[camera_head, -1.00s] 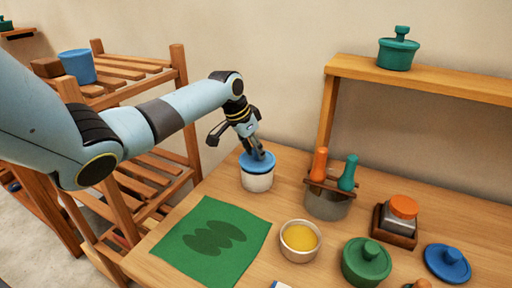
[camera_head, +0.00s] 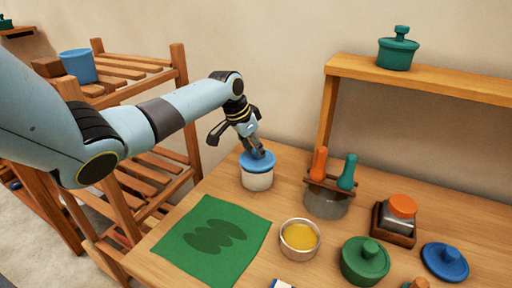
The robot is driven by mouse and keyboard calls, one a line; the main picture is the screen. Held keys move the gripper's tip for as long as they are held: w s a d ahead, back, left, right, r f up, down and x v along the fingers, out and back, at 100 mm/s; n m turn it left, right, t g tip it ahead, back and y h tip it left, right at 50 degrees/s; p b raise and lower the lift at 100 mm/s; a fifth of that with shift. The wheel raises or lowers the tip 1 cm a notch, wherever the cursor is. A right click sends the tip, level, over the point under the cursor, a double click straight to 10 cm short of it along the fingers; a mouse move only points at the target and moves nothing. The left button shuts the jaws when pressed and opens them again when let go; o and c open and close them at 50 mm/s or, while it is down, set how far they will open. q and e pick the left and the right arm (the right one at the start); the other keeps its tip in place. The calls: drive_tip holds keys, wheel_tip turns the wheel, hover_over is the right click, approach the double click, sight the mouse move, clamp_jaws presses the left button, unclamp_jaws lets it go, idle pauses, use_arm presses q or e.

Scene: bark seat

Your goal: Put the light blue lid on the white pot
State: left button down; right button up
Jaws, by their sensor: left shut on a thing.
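The white pot (camera_head: 258,181) stands on the wooden table near its back left edge. The light blue lid (camera_head: 257,163) sits at the pot's rim and looks level, covering its opening. My left gripper (camera_head: 257,153) comes down from above and is shut on the lid at its top. The lid's knob is hidden by the fingers. I cannot tell whether the lid rests fully on the rim. My right gripper is not in the picture.
A green cloth (camera_head: 212,240) lies in front of the pot. A bowl of yellow food (camera_head: 299,239), a holder with orange and teal handles (camera_head: 327,201), a green pot (camera_head: 365,261) and a darker blue lid (camera_head: 445,262) stand to the right. A slatted rack (camera_head: 150,140) is at left.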

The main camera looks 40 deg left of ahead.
use_arm(q)
drive_tip(key=shift+f+b, duration=0.35)
drive_tip(key=shift+f, duration=0.3)
drive_tip(key=c, duration=0.9)
unclamp_jaws()
drive_tip(key=shift+c, duration=0.2)
drive_tip(key=shift+o, duration=0.2)
drive_tip(key=o, duration=0.8)
drive_tip(key=shift+o, duration=0.2)
drive_tip(key=shift+r, duration=0.1)
